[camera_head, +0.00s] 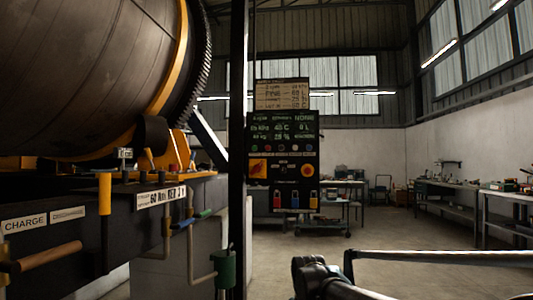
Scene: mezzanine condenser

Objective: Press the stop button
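A black control panel (283,148) hangs beside a dark upright post, near the middle of the view. It carries display text at the top and a row of small round buttons below. Lower down, a round red button on a yellow plate (307,171) sits at the right and looks like the stop button. A yellow plate with an orange-red part (257,170) sits at the left; its exact form is too small to tell. Part of my arm shows at the bottom right, well apart from the panel. I cannot make out my gripper's fingers.
A large drum (95,70) fills the upper left. Below it, a dark ledge (130,205) carries levers, including a yellow-handled one (105,194) and a wooden-handled one (45,257). Workbenches (450,195) stand along the right wall. The floor (390,228) in the right middle is open.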

